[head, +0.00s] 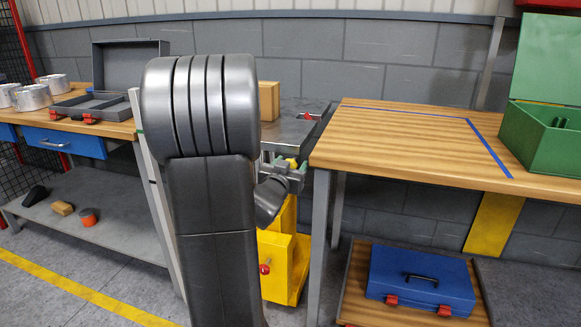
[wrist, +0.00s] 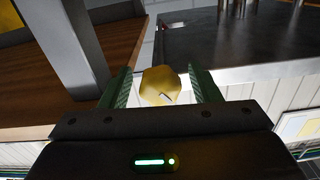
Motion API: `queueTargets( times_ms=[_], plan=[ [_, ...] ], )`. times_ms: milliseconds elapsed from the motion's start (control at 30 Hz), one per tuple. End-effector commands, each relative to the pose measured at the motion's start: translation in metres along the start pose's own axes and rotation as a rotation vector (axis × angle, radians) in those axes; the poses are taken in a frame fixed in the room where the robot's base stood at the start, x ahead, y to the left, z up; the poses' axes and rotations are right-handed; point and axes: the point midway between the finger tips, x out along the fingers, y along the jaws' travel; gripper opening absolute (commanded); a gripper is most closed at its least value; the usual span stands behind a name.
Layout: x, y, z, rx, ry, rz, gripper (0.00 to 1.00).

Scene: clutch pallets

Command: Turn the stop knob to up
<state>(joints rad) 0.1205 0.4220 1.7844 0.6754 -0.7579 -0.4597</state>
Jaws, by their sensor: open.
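A faceted yellow knob (wrist: 157,82) with a small pale mark at its lower right shows in the wrist view, in front of a light panel. My gripper (wrist: 160,72) is open, with one green finger on each side of the knob and a gap visible at both sides. I cannot tell whether the knob is fully between the fingertips or just beyond them. In the head view my gripper (head: 285,176) is at the metal-topped yellow cart (head: 303,262), right of my arm. A bit of yellow shows by its fingers; my arm hides part of the cart.
A wooden bench (head: 400,150) with a green open box (head: 545,140) stands close on the right. A red knob (head: 264,268) is low on the cart. A left bench holds a grey open case (head: 128,68). A blue case (head: 420,278) lies low right.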

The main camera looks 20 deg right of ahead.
Motion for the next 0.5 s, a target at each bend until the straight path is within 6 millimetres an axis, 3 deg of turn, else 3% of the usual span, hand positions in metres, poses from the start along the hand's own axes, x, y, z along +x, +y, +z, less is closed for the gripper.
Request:
queueTargets(
  times_ms=[167,367,500],
  plan=[
    [-0.0001,-0.0001,0.0000,0.000,0.000,0.000,0.55],
    [-0.0003,-0.0001,0.0000,0.000,0.000,0.000,0.15],
    [-0.0003,-0.0002,0.0001,0.000,0.000,0.000,0.12]
  ],
)
